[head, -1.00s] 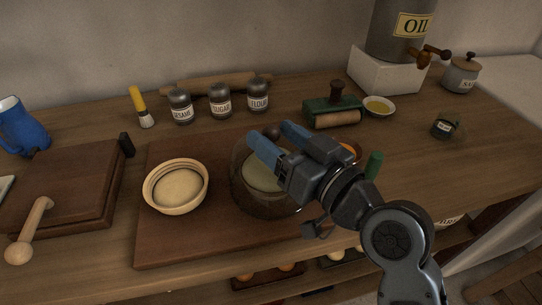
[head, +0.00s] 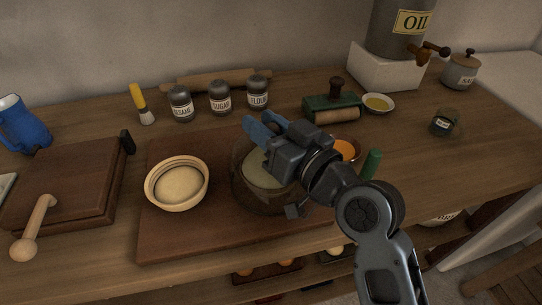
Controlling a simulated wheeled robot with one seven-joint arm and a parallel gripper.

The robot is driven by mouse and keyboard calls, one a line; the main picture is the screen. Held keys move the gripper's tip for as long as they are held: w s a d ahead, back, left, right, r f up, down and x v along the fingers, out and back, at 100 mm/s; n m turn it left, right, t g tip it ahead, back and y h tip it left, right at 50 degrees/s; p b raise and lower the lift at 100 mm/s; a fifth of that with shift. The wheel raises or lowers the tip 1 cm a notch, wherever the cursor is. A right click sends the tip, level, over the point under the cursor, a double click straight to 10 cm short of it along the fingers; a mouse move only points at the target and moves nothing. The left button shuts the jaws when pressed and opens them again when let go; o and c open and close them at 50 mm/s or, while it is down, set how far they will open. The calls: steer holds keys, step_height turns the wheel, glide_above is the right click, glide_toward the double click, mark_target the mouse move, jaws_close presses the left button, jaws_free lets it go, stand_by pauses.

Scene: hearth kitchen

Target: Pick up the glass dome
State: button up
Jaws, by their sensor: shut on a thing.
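The glass dome (head: 243,188) is a clear, dark-tinted cover near the middle of the head view, over a pale round thing on the brown board. My gripper (head: 262,129), with blue fingers, is at the dome's top and reaches over it from the right. It is shut on the dome's knob, which the fingers hide. My gripper and wrist also hide the dome's upper right part. I cannot tell whether the dome's rim touches the board.
A cream bowl of dough (head: 178,183) stands close left of the dome. An orange-filled bowl (head: 346,149) and a green-handled thing (head: 371,164) are to its right, near my arm. Labelled jars (head: 220,100) stand behind. The counter's right part is mostly free.

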jaws_close()
steer(key=shift+r, duration=0.1)
